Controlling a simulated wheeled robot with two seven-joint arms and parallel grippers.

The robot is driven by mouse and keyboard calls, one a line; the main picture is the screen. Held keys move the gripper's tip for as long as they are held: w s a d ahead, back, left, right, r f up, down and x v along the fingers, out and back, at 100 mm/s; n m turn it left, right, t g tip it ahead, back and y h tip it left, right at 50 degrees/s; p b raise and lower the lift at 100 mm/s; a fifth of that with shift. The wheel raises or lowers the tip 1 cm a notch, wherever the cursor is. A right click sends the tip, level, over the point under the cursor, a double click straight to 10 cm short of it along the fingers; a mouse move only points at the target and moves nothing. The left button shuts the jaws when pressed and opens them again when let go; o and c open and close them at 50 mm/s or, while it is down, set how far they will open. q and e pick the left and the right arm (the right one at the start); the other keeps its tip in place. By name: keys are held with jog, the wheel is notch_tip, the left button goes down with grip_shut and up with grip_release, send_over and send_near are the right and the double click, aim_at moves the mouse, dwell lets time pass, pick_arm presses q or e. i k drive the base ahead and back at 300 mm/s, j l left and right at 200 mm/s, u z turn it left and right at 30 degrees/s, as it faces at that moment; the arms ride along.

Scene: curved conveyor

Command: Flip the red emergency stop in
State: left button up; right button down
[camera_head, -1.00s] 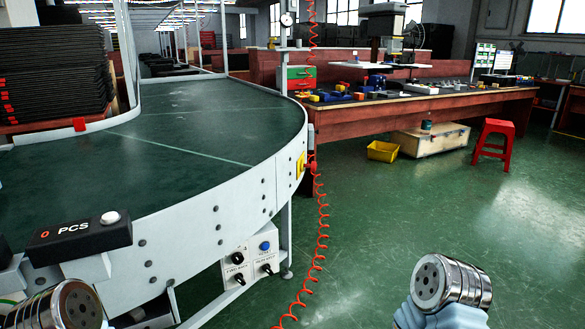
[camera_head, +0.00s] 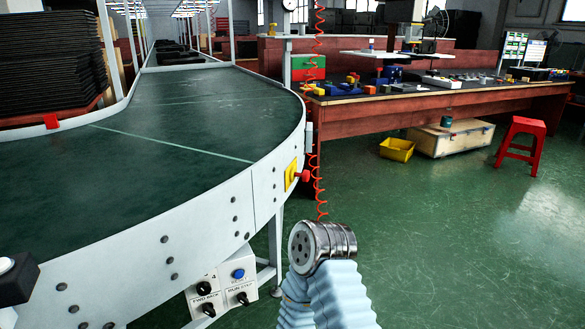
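The red emergency stop (camera_head: 304,176) is a small red knob on a yellow plate (camera_head: 290,175). It sticks out to the right from the outer side of the curved conveyor (camera_head: 240,205). The metal end of my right arm (camera_head: 320,246), above a light blue ribbed sleeve, is in front of the conveyor edge. In the picture it is below the red knob and apart from it. No fingers show on this metal end, so I cannot tell whether my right gripper is open or shut. My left gripper is out of view.
A control box (camera_head: 222,290) with a blue button and black knobs hangs under the conveyor. A red coiled cable (camera_head: 318,110) hangs just right of the stop. A workbench (camera_head: 430,112), yellow bin (camera_head: 397,149), wooden crate (camera_head: 450,142) and red stool (camera_head: 521,145) stand behind. Green floor is clear at right.

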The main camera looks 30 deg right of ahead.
aim_at(305, 176)
jog(key=i+l, duration=0.15)
jog(key=l, duration=0.25)
jog(key=i+l+u, duration=0.1)
jog(key=l, duration=0.35)
jog(key=i+l, duration=0.15)
jog(key=l, duration=0.25)
jog(key=i+l+u, duration=0.1)
jog(key=l, duration=0.35)
